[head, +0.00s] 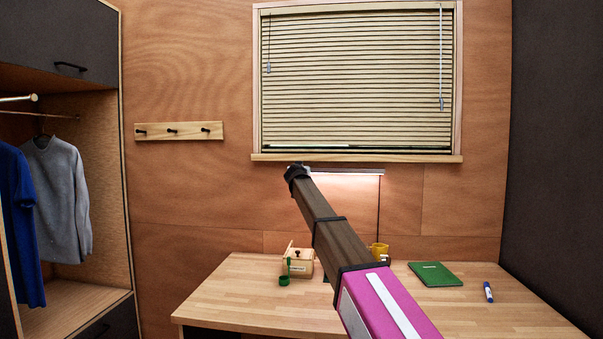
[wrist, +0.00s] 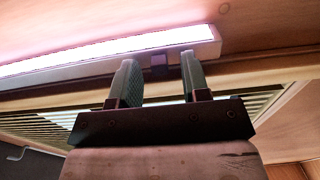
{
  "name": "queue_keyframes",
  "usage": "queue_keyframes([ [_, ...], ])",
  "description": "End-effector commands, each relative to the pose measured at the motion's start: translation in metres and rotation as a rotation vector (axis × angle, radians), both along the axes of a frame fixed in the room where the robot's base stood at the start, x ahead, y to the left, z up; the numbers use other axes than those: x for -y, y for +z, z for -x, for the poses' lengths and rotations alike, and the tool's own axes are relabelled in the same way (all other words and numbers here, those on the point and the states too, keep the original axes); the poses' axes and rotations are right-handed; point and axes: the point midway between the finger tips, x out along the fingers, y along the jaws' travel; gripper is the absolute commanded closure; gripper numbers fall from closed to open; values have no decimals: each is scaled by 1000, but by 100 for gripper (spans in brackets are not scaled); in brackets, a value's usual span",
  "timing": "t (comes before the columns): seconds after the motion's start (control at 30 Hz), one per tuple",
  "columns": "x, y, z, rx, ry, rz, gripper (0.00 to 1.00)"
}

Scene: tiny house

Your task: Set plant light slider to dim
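The plant light is a slim glowing bar (head: 350,172) mounted on the wall under the window. It crosses the wrist view (wrist: 110,51) with its lit face showing. A small dark block, seemingly the slider (wrist: 159,64), sits at the bar's edge close to one end. My gripper (wrist: 159,60) is open, with one finger on each side of the block and a visible gap to each. In the head view my gripper (head: 294,172) is at the bar's left end, and my arm hides the slider there. I cannot tell the slider's setting.
The window sill (head: 400,158) runs just above the light.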

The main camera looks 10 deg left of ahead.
Motion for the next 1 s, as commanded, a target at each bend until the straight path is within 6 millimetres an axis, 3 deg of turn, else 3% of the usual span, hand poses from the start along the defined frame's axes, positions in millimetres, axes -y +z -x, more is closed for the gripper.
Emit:
queue_keyframes([
  [0.37,0,0,13,1,1,0,57],
  [0.8,-2,-1,90,1,1,0,57],
  [1.0,-3,0,108,0,0,0,57],
])
